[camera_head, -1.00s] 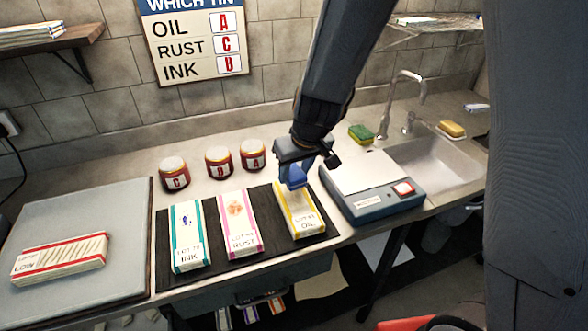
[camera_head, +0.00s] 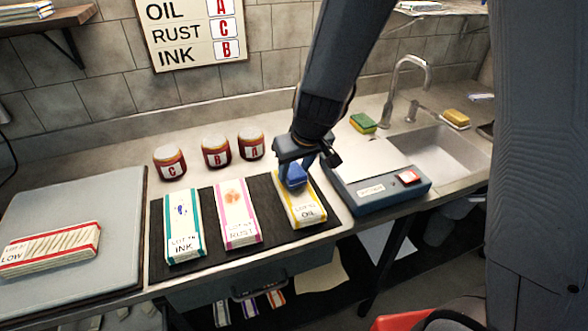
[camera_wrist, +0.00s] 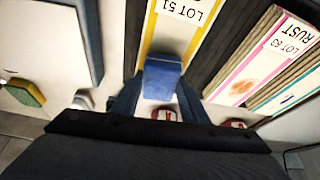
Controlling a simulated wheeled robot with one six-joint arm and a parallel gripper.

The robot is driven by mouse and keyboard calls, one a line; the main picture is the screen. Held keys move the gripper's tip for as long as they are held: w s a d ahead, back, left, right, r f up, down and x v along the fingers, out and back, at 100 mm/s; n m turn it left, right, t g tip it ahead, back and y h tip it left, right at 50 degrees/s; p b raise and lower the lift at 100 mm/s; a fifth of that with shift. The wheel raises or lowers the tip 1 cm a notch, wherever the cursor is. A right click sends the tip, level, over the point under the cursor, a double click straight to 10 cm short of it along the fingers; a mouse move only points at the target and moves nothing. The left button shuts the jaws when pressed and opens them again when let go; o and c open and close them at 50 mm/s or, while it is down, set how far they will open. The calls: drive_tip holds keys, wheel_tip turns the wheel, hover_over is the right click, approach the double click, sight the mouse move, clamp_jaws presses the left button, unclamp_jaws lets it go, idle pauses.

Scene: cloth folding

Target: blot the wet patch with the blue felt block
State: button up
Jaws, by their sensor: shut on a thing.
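The blue felt block (camera_head: 295,177) is between the fingers of my gripper (camera_head: 296,171), which is shut on it. The block is over the far part of the yellow-edged OIL cloth (camera_head: 303,210), low at its top face. I cannot tell for sure whether it presses on the cloth. In the wrist view the block (camera_wrist: 162,78) covers part of the LOT 51 cloth (camera_wrist: 178,40). No wet patch shows on the bare part of this cloth; any patch under the block is hidden.
The RUST cloth (camera_head: 239,220) and the INK cloth (camera_head: 184,235) lie to the left on the dark mat (camera_head: 215,258). Several lettered tins stand behind, including tin A (camera_head: 251,146). A blue-grey device (camera_head: 385,196) with a red button sits close on the right, before the sink (camera_head: 445,155).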

drive_tip(key=shift+f+b, duration=0.6)
drive_tip(key=shift+b, duration=0.1)
idle(1.8)
drive_tip(key=shift+r, duration=0.15)
wheel_tip(320, 180, up, 7)
drive_tip(key=p, duration=0.7)
idle(0.6)
